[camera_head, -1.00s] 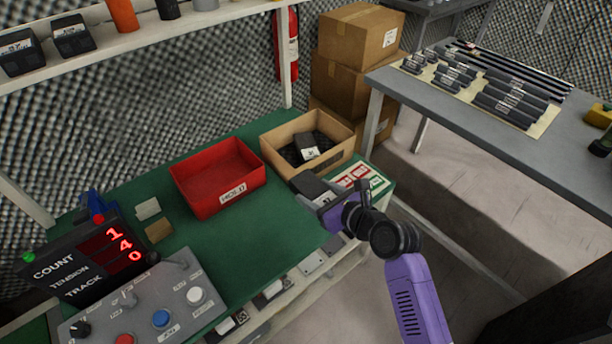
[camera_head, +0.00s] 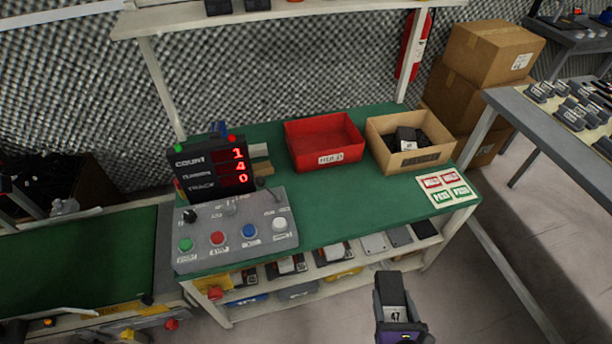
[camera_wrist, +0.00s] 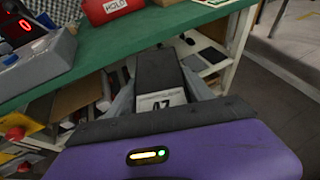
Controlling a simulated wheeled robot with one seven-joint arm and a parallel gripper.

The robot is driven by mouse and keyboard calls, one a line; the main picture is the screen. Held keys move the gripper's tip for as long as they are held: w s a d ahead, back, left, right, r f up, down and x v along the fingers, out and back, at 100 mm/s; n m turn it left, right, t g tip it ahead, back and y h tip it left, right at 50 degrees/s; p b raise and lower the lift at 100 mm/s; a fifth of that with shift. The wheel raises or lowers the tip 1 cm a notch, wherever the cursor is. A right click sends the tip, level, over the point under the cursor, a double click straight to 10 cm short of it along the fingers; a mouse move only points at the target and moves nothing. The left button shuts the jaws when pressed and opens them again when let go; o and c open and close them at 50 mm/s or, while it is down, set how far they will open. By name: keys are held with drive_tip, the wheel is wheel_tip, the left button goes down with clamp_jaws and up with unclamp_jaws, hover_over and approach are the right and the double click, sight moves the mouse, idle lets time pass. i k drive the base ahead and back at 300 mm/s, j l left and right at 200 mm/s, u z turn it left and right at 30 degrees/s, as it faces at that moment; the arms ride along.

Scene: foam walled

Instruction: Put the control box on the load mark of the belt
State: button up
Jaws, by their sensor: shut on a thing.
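The control box (camera_head: 393,293) is black with a white label that seems to read 47. My gripper (camera_head: 395,312) is shut on it and holds it in the air in front of the workbench, over the floor. In the wrist view the control box (camera_wrist: 158,80) stands between the two fingers of my gripper (camera_wrist: 160,95), its label facing the camera. The belt (camera_head: 80,255) is a green surface at the lower left of the head view. I cannot make out a load mark on the visible part.
The green workbench (camera_head: 345,210) carries a red HOLD bin (camera_head: 325,160), a cardboard box (camera_head: 415,158) with a black device in it, and a control panel (camera_head: 235,232) with a counter display (camera_head: 213,170). A grey table (camera_head: 560,140) stands right. Floor in front is clear.

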sight(120, 252)
drive_tip(key=k+j, duration=0.1)
drive_tip(key=j, duration=0.65)
drive_tip(key=k+j, duration=0.1)
drive_tip(key=j, duration=0.7)
drive_tip(key=k+j, duration=0.1)
drive_tip(key=j, duration=0.65)
drive_tip(key=i+j, duration=0.2)
drive_tip(key=j, duration=0.2)
drive_tip(key=i+j, duration=0.2)
drive_tip(key=j, duration=0.15)
drive_tip(key=u, duration=0.05)
